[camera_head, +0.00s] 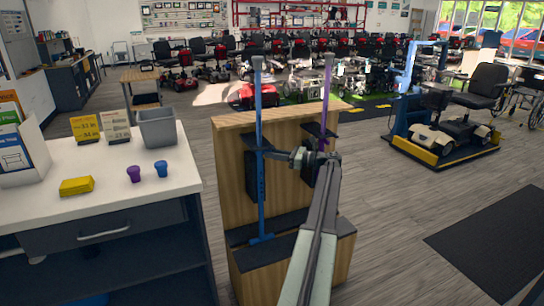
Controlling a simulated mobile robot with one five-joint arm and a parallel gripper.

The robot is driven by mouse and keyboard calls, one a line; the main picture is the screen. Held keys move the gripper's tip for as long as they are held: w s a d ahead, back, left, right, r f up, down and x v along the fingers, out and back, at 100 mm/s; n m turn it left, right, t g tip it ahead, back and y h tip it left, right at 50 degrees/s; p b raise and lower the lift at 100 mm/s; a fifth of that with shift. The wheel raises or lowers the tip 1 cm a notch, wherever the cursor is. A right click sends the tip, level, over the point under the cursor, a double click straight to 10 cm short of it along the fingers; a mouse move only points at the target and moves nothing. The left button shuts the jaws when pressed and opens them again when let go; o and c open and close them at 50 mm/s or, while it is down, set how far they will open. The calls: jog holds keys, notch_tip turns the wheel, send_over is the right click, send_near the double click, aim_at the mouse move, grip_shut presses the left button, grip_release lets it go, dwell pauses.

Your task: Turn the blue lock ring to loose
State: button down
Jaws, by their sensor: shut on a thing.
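A wooden stand (235,195) with dark brackets stands in the middle of the view. A tall blue post (259,100) rises on its left side and a purple post (326,95) on its right. My gripper (270,153) reaches in from the right and is shut at the blue post, at the height of the dark bracket. The blue lock ring is there between the fingers, mostly hidden and too small to tell its turn. My arm covers part of the stand's right side.
A white counter (110,205) at left bears a grey bin (157,128), a yellow block (76,187), a purple knob (133,174) and a blue knob (161,168). Scooters fill the back. A scooter on a blue lift (440,150) stands right. Floor between is clear.

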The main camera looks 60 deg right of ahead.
dwell(0.4)
jog(key=c, duration=1.4)
grip_release()
jog(key=v, duration=0.7)
jog(key=shift+s, duration=0.35)
jog(key=shift+d, duration=0.15)
